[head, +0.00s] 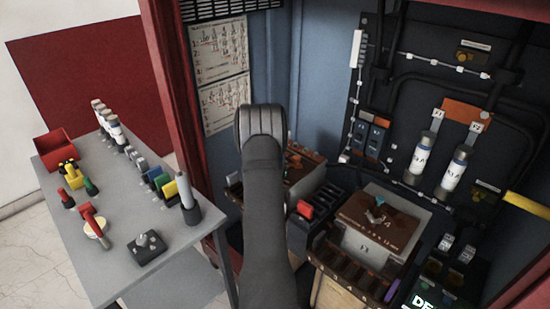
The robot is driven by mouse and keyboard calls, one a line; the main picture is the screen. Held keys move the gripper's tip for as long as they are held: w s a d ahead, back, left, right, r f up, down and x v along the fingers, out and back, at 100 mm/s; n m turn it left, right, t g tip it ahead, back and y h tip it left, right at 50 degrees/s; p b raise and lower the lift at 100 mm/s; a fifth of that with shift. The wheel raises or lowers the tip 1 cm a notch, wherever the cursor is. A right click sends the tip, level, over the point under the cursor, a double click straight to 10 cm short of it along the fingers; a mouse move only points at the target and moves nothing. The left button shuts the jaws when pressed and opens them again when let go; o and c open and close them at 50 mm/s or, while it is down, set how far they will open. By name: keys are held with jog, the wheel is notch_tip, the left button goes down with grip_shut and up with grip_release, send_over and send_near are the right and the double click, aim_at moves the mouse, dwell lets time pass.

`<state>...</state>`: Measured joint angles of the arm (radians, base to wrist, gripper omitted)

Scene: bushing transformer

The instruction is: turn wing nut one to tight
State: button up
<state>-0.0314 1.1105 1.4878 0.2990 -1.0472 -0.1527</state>
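A small teal wing-shaped piece (375,215), which looks like a wing nut, sits on the brown top of the right transformer (372,243). A second, left transformer (303,178) stands behind my arm and is partly hidden by it. A small dark piece on its top is too small to make out. I cannot tell which nut is number one, or whether either is tight. My arm rises through the middle of the view. My gripper does not show, so its state is hidden.
A grey table (190,238) at left holds several tools, a red bin (55,149) and a black box (147,248). The red cabinet frame (187,120) stands between it and the transformers. Two white cylinders, one here (422,160), hang on the back panel.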

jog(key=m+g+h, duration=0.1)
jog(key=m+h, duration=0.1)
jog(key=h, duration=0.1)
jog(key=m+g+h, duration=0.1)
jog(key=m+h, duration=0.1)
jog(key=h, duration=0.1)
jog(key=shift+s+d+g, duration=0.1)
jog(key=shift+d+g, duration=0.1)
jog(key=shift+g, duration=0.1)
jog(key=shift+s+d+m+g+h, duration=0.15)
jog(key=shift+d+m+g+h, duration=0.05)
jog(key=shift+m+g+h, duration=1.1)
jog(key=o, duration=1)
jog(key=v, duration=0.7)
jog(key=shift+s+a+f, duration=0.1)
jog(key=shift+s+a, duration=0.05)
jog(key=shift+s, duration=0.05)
